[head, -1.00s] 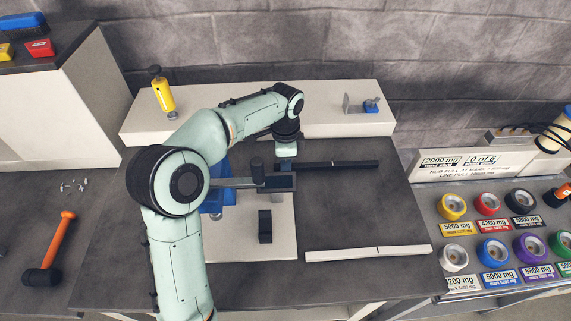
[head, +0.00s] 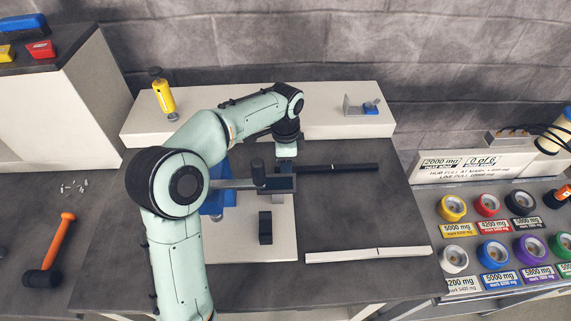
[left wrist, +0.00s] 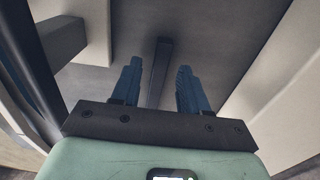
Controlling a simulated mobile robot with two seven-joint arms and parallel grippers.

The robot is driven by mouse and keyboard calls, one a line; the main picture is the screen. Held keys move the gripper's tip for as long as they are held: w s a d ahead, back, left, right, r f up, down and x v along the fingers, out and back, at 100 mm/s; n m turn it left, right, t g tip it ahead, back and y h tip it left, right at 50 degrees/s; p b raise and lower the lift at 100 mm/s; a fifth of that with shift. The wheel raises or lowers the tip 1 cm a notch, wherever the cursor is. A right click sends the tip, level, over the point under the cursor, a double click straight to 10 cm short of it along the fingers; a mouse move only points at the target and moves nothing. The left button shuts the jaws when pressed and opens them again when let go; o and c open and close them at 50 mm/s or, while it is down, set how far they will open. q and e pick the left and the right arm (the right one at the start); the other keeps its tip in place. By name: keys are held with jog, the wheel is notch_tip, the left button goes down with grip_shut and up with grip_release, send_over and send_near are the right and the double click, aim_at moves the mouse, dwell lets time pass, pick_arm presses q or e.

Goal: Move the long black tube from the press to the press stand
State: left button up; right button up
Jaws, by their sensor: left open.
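The long black tube (head: 340,168) lies across the dark bench, its left end at the press (head: 240,183). The press is blue and grey with a black knob on its arm and a pale base plate. My left gripper (head: 286,157) points down just behind the press arm, near the tube's left end; its fingertips are partly hidden. In the left wrist view my two blue fingers (left wrist: 155,84) are apart, with a long dark bar (left wrist: 160,68), which looks like the tube, beyond the gap. I cannot tell which part is the press stand. My right gripper is not in view.
A pale ledge (head: 220,107) behind carries a yellow tool (head: 162,94) and a small metal bracket (head: 362,106). A long white strip (head: 368,254) lies at the front right. A hammer (head: 53,252) lies at left; several coloured rolls (head: 490,228) stand at right.

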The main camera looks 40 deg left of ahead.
pick_arm(q)
notch_tip(320, 180, up, 11)
jog(key=p, duration=0.2)
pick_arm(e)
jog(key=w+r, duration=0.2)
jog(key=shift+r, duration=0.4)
pick_arm(q)
jog(key=shift+d+f, duration=0.1)
jog(key=shift+f, duration=0.05)
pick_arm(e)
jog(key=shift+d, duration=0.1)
